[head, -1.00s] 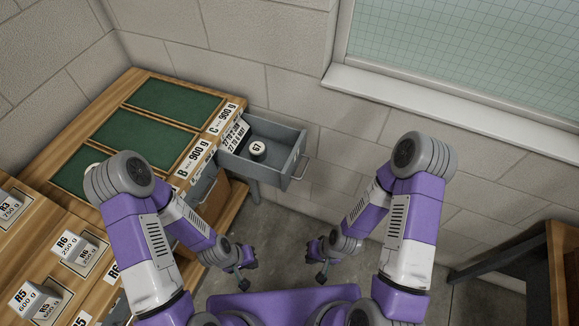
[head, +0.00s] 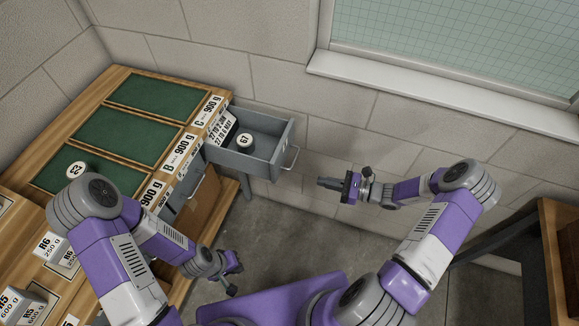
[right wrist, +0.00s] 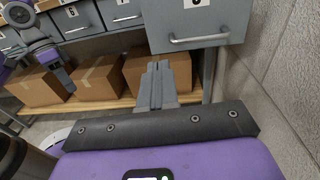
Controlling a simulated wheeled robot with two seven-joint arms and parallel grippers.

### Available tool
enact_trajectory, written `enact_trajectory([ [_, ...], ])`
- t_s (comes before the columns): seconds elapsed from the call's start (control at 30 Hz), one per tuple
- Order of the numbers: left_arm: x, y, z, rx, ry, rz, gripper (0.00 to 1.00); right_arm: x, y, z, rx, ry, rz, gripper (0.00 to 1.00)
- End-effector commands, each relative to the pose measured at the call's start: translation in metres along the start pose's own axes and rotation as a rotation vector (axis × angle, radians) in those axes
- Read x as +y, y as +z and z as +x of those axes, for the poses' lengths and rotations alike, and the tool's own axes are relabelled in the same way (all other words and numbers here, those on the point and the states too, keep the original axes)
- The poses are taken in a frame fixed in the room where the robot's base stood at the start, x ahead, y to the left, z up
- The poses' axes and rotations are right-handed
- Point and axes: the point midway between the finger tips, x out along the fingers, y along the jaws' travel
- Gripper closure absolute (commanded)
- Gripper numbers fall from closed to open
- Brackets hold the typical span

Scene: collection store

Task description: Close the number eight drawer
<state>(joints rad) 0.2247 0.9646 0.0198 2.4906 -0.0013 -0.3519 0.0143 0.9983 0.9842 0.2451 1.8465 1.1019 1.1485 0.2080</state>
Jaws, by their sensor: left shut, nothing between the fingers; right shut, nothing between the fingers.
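A grey drawer (head: 285,150) is pulled out from the far end of the wooden bench, and a dark round weight marked 67 (head: 244,141) stands inside it. In the right wrist view the front of an open drawer (right wrist: 222,32) hangs at the upper right with a bar handle; its white number label is cut off by the top edge. My right gripper (head: 321,184) is shut and empty, to the right of the drawer handle and apart from it; its fingers point toward the drawer side. My left gripper (head: 233,280) is shut and empty, low in front of the bench.
Cardboard boxes (right wrist: 97,77) sit on a shelf under the drawers. A block wall (right wrist: 275,85) runs close by on the right. Another wooden table (head: 558,235) stands at the far right.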

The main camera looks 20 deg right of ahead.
Motion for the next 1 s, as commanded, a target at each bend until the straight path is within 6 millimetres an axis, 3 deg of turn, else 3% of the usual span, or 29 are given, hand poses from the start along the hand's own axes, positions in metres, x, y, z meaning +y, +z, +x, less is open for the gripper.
enact_trajectory([
  [0.17,-0.001,0.0,0.002,0.0,0.0,0.0,1.0,-0.016,0.009,-0.004,-0.059,-0.057,0.009,1.0],
  [0.7,-0.008,-0.001,0.022,0.0,0.0,0.0,1.0,-0.019,0.013,0.1,-0.057,-0.05,0.009,1.0],
  [1.0,-0.011,-0.001,0.028,0.0,0.0,0.0,1.0,-0.021,0.016,0.128,-0.055,-0.053,0.01,1.0],
])
